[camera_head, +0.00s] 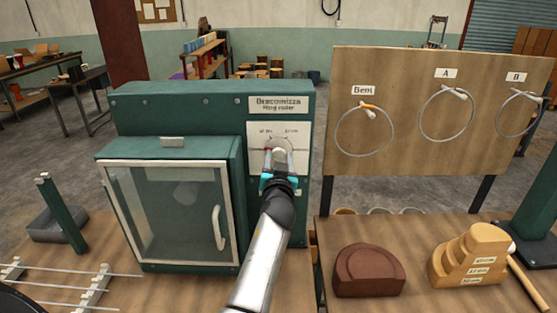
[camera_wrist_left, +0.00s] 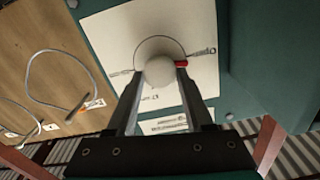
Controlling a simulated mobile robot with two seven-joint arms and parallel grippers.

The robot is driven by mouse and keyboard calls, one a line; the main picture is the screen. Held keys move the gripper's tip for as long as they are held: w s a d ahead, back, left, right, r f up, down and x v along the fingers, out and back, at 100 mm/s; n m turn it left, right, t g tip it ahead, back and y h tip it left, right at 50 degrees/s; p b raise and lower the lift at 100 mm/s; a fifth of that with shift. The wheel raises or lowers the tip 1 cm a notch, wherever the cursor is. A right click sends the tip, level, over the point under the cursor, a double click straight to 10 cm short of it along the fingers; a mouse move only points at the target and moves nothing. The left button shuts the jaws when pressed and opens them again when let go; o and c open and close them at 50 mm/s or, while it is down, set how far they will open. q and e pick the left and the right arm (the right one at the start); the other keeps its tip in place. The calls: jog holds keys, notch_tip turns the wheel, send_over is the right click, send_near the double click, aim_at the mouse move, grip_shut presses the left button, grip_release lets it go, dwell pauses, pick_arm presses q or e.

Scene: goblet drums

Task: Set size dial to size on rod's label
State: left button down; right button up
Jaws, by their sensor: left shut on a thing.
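The size dial is a pale round knob (camera_wrist_left: 160,71) with a red pointer (camera_wrist_left: 181,64) on a white plate (camera_wrist_left: 120,30) with an arc. In the head view the plate (camera_head: 295,135) is on the green ring roller (camera_head: 215,110). My left gripper (camera_head: 277,165) reaches the dial and is shut on the knob; in the left wrist view its fingers (camera_wrist_left: 158,84) press both sides of it. The pointer is toward the right there. The plate's size marks are too small to read surely. Thin rods (camera_head: 65,284) lie on a rack at lower left; no readable label shows on them. My right gripper is out of view.
The roller's glass door (camera_head: 170,205) is shut, with a white handle (camera_head: 218,228). A board (camera_head: 400,80) at right carries hoops marked Bent, A and B. A brown block (camera_head: 368,270) and a stepped wooden block (camera_head: 470,255) with size labels stand on the right bench.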

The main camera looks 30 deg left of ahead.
pick_arm(q)
jog(key=m, duration=0.4)
jog(key=shift+m, duration=0.3)
jog(key=m, duration=0.5)
jog(key=shift+w+d, duration=0.1)
jog(key=shift+d, duration=0.05)
jog(key=shift+m, duration=0.3)
jog(key=shift+c, duration=1.5)
grip_release()
jog(key=shift+f, duration=0.1)
jog(key=shift+s+d, duration=0.25)
jog(key=shift+s, duration=0.15)
jog(key=b+v, duration=0.1)
jog(key=v, duration=1.3)
jog(key=shift+s, duration=0.2)
